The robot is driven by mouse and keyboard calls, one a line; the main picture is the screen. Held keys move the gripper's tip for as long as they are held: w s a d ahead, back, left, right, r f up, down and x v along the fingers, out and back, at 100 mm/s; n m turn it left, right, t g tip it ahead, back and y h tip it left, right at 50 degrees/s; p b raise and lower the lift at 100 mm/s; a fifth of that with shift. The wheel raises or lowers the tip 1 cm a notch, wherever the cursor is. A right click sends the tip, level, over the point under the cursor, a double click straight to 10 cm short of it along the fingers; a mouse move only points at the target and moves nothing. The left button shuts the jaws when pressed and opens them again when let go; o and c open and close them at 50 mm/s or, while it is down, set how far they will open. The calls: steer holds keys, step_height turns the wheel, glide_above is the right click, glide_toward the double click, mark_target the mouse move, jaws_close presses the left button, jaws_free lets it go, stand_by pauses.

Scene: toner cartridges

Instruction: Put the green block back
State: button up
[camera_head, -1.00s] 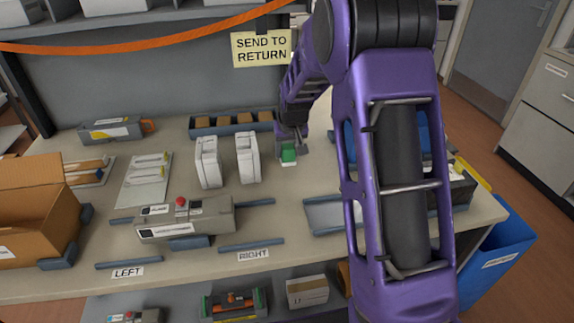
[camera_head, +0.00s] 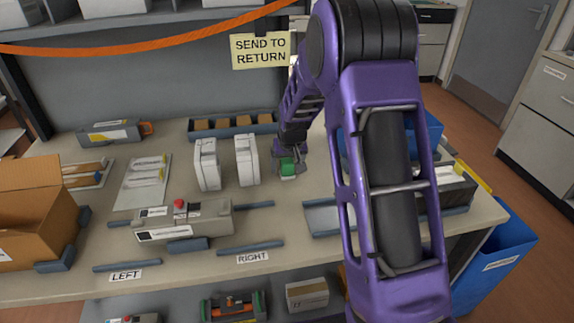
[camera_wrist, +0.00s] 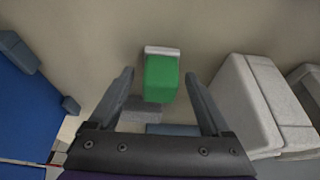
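The green block (camera_head: 287,167) is at the middle of the table, to the right of two white upright cartridges. In the wrist view the green block (camera_wrist: 161,79) has a pale strip along its far edge. My gripper (camera_head: 290,158) is low over it in the head view. In the wrist view my gripper (camera_wrist: 159,75) is open, with one finger on each side of the block. A gap shows between the block and each finger. Whether the block rests fully on the table cannot be told.
White cartridges (camera_head: 207,165) stand close left of my gripper. A row of small brown boxes in a blue tray (camera_head: 233,132) lies behind. A grey device with a red button (camera_head: 185,221) is in front. A blue bin (camera_wrist: 30,110) shows at left in the wrist view.

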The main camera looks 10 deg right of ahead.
steer(key=shift+r, duration=0.1)
steer(key=shift+r, duration=0.25)
steer(key=p+v, duration=0.1)
steer(key=v, duration=1)
steer(key=shift+s+r, duration=0.15)
steer(key=shift+r, duration=0.15)
